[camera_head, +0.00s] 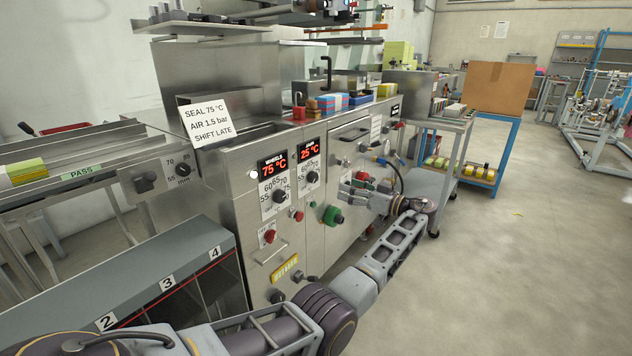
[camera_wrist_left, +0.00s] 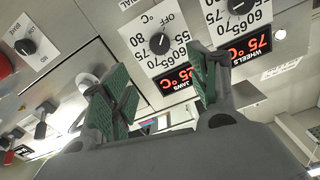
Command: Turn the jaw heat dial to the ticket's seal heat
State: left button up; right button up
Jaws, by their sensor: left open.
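The ticket (camera_head: 205,123) reads SEAL 75 °C, AIR 1.5 bar, SHIFT LATE. The jaw heat dial (camera_head: 312,177) is a dark knob on a white scale plate, under a red JAWS display (camera_head: 309,149) reading 25 °C. In the left wrist view the panel is upside down; the jaw dial (camera_wrist_left: 159,43) faces me beyond my fingers, with OFF on its scale. Its exact pointer setting is too small to tell. My left gripper (camera_head: 350,194) is in front of the panel, right of the dial. Its green-padded fingers (camera_wrist_left: 161,68) are open, empty and apart from the knob.
The wheels dial (camera_head: 279,196) sits left of the jaw dial, under a WHEELS display (camera_head: 272,167) reading 75 °C.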

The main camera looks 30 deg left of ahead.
aim_at(315, 178)
pick_arm(q)
jog(key=shift+a, duration=0.1)
jog(key=a+b, duration=0.1)
jog(key=a, duration=0.3)
jog(key=a+b, duration=0.1)
jog(key=a, duration=0.4)
jog(key=w+a+b, duration=0.1)
jog(key=a, duration=0.3)
jog(key=shift+a, duration=0.3)
pick_arm(e)
jog(key=f, duration=0.3)
jog(key=shift+w+a+y, duration=0.15)
jog(key=shift+a+y, duration=0.15)
pick_arm(q)
jog(key=shift+c, duration=0.3)
jog(key=c, duration=1)
pick_arm(e)
jog(key=shift+r, duration=0.15)
